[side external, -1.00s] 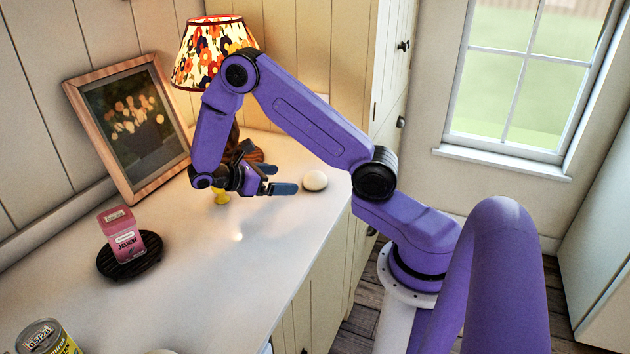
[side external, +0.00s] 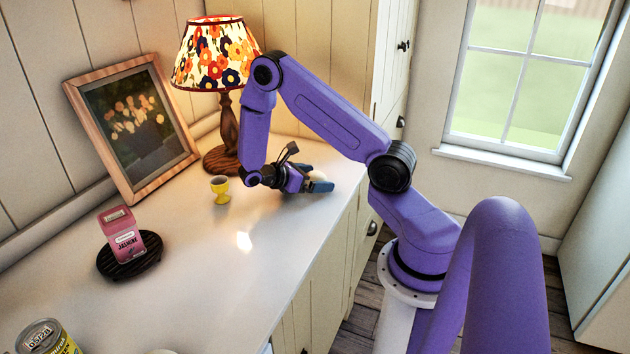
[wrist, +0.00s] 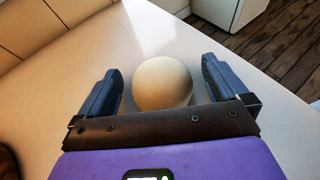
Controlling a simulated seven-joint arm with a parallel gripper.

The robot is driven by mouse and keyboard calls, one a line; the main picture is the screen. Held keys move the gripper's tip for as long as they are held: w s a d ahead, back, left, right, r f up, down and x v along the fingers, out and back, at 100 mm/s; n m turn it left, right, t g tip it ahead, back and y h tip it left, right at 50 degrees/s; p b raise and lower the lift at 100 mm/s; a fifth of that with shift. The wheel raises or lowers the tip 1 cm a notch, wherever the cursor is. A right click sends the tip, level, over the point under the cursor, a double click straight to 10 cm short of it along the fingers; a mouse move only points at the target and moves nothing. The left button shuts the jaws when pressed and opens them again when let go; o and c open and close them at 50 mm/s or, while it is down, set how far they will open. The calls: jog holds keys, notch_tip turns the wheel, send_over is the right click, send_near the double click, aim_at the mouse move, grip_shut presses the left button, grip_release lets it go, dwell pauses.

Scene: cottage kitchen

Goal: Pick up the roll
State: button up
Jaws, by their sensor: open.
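The roll (wrist: 162,84) is a round, pale beige bun on the counter. In the wrist view it sits between the two dark fingers of my gripper (wrist: 162,86), with a gap on each side. My gripper is open and low over the counter. In the side view my gripper (side external: 320,182) is near the counter's right edge, and its fingers hide most of the roll (side external: 318,177).
A yellow egg cup (side external: 220,189) and a lamp (side external: 228,130) stand left of my gripper. A framed picture (side external: 168,165) leans on the wall. A pink box (side external: 121,236) stands on a dark trivet (side external: 140,266). A can (side external: 45,337) is at front left. The middle counter is clear.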

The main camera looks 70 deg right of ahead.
jog(key=shift+s+d+f, duration=0.1)
jog(key=c, duration=0.8)
